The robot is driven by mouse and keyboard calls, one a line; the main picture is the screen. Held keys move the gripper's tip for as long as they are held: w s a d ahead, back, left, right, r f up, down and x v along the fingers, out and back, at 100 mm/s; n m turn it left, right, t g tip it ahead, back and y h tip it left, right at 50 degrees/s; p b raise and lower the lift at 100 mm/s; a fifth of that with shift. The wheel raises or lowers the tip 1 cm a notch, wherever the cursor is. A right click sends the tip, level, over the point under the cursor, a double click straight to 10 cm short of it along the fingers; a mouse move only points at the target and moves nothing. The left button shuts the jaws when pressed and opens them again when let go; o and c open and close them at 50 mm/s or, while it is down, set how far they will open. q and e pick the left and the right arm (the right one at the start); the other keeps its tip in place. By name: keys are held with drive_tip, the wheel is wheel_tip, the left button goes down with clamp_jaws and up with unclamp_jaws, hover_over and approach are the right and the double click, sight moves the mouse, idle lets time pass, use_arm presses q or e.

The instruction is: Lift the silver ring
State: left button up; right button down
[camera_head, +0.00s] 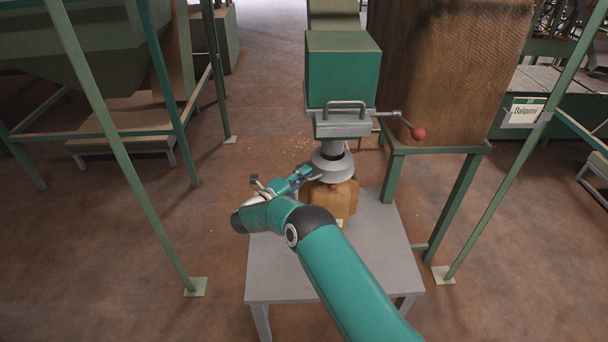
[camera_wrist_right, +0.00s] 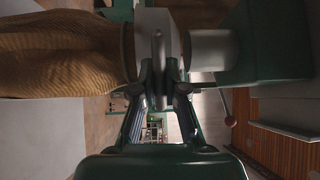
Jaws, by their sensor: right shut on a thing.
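The silver ring (camera_head: 332,168) is a pale grey, flared collar. It sits around the spout under the green-topped machine (camera_head: 342,75), just above a brown sack (camera_head: 338,200). My right gripper (camera_head: 312,176) reaches it from the left side and is shut on its near edge or handle. In the right wrist view, a grey upright part of the ring (camera_wrist_right: 158,55) lies between the two fingers (camera_wrist_right: 165,85). The sack (camera_wrist_right: 65,55) shows to its left there and a grey cylinder (camera_wrist_right: 208,50) to its right. My left gripper is not in view.
The sack stands on a small grey table (camera_head: 285,265). A crank with a red knob (camera_head: 418,133) sticks out to the right of the machine. Green frame posts (camera_head: 120,150) stand on both sides. A large brown sack-like block (camera_head: 450,70) rests on a green stand behind right.

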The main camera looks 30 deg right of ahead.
drive_tip(key=shift+f, duration=0.1)
wheel_tip(320, 180, up, 8)
drive_tip(key=shift+r+p, duration=0.1)
drive_tip(key=shift+p, duration=0.2)
drive_tip(key=c, duration=1.2)
unclamp_jaws()
drive_tip(key=v, duration=1.2)
